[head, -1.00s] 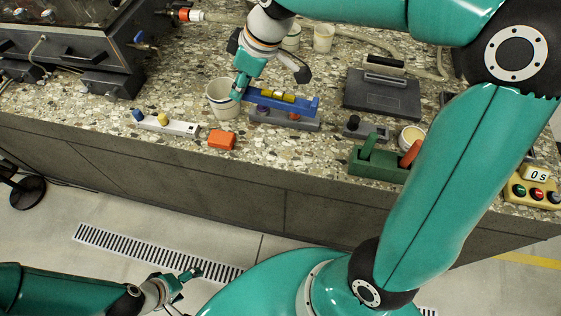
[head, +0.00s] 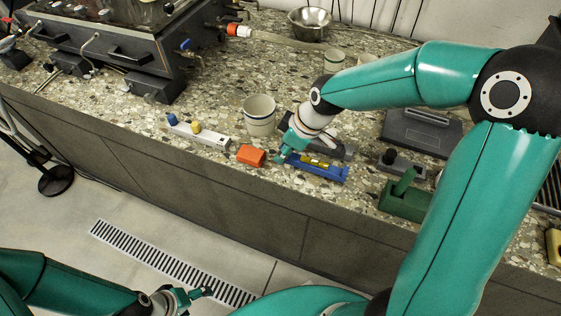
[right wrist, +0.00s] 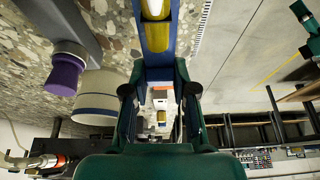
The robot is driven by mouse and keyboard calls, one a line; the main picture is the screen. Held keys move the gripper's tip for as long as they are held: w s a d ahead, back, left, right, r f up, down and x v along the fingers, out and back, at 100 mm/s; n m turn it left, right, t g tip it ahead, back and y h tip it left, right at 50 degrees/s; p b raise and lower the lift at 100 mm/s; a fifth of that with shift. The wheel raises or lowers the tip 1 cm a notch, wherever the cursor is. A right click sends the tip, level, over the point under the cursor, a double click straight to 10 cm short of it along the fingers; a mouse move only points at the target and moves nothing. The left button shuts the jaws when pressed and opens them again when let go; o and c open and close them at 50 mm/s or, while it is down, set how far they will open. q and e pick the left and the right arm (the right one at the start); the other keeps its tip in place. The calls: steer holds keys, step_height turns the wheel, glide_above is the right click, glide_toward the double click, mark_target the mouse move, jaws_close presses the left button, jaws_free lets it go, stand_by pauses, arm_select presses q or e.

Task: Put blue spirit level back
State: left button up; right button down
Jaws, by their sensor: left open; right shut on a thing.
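The blue spirit level (head: 316,167) with yellow vials is near the counter's front edge, in front of a dark grey block (head: 336,151). My right gripper (head: 284,157) is shut on its left end. Whether the level touches the counter I cannot tell. In the right wrist view the level (right wrist: 157,48) runs up from between the fingers (right wrist: 158,84). My left gripper (head: 203,293) is open and empty, low over the floor by the drain grate.
An orange block (head: 251,155) lies just left of the level. A white cup (head: 259,115) stands behind it. A white bar with blue and yellow knobs (head: 205,133) lies further left. A green holder (head: 405,201) and a dark case (head: 421,132) are to the right.

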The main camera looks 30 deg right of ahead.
mark_target(283, 168)
steer(key=shift+f, duration=2.05)
steer(key=shift+f+b, duration=0.1)
steer(key=shift+b, duration=0.25)
steer(key=c, duration=0.9)
jaws_free()
steer(key=shift+c, duration=0.2)
steer(key=shift+r, duration=0.3)
steer(key=p+v, duration=0.1)
steer(key=v, duration=1)
steer(key=shift+s+d+r+p, duration=0.15)
steer(key=shift+r+p, duration=0.1)
steer(key=shift+p, duration=0.05)
